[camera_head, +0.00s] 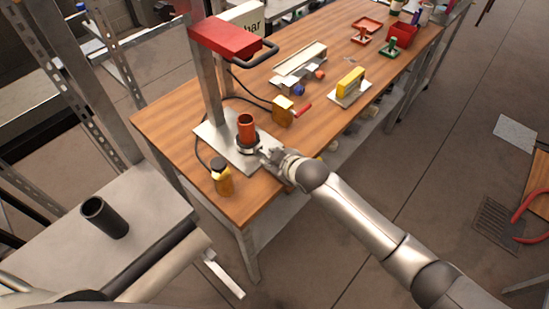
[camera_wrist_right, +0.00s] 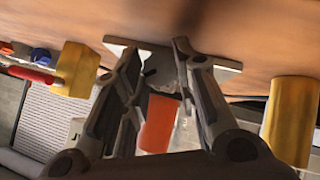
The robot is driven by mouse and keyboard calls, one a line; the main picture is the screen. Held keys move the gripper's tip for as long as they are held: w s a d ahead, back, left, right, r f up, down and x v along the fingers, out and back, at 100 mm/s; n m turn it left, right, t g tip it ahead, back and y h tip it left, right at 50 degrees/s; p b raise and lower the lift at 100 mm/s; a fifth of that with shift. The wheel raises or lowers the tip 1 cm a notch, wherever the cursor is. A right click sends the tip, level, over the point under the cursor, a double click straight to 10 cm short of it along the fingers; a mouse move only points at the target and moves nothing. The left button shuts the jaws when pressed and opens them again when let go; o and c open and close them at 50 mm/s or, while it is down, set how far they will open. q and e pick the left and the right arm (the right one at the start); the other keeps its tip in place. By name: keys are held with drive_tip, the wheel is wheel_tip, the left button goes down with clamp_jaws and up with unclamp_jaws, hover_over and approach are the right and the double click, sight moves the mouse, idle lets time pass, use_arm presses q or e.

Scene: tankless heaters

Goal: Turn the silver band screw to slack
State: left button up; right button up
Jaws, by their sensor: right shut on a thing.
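An orange-brown pipe (camera_head: 246,128) stands upright on a grey metal plate (camera_head: 222,147) at the near end of the wooden bench. A band (camera_head: 243,150) rings its foot, partly hidden by my right gripper. My right gripper (camera_head: 267,154) reaches in from the right, low beside the pipe, its tips at the band. In the right wrist view the pipe (camera_wrist_right: 158,124) shows between the two fingers. The gripper (camera_wrist_right: 163,62) is shut on a small part at the band, which I take as the screw; the fingers mostly hide it. My left gripper is not in view.
A red press head (camera_head: 225,38) on a metal post stands behind the plate. A dark tube (camera_head: 104,217) stands on a grey table at the left. Trays and tools lie farther along the bench (camera_head: 330,118).

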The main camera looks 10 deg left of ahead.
drive_tip(key=shift+s+a+f+n+t, duration=0.1)
drive_tip(key=shift+s+f+n+t, duration=0.1)
drive_tip(key=shift+n+t, duration=0.25)
drive_tip(key=shift+s+a+f+n+t+h+b, duration=0.1)
drive_tip(key=shift+f+n+t+h+b, duration=0.15)
drive_tip(key=shift+n+t+h+b, duration=0.45)
drive_tip(key=n+t+b, duration=0.1)
drive_tip(key=t+b, duration=0.2)
drive_tip(key=b, duration=0.1)
drive_tip(key=shift+s+f, duration=0.1)
drive_tip(key=shift+f, duration=0.05)
drive_tip(key=shift+n+t+h+b, duration=0.35)
drive_tip(key=shift+n+h+b, duration=0.1)
drive_tip(key=shift+b, duration=0.1)
drive_tip(key=o, duration=0.7)
drive_tip(key=shift+o, duration=0.2)
drive_tip(key=shift+r, duration=0.2)
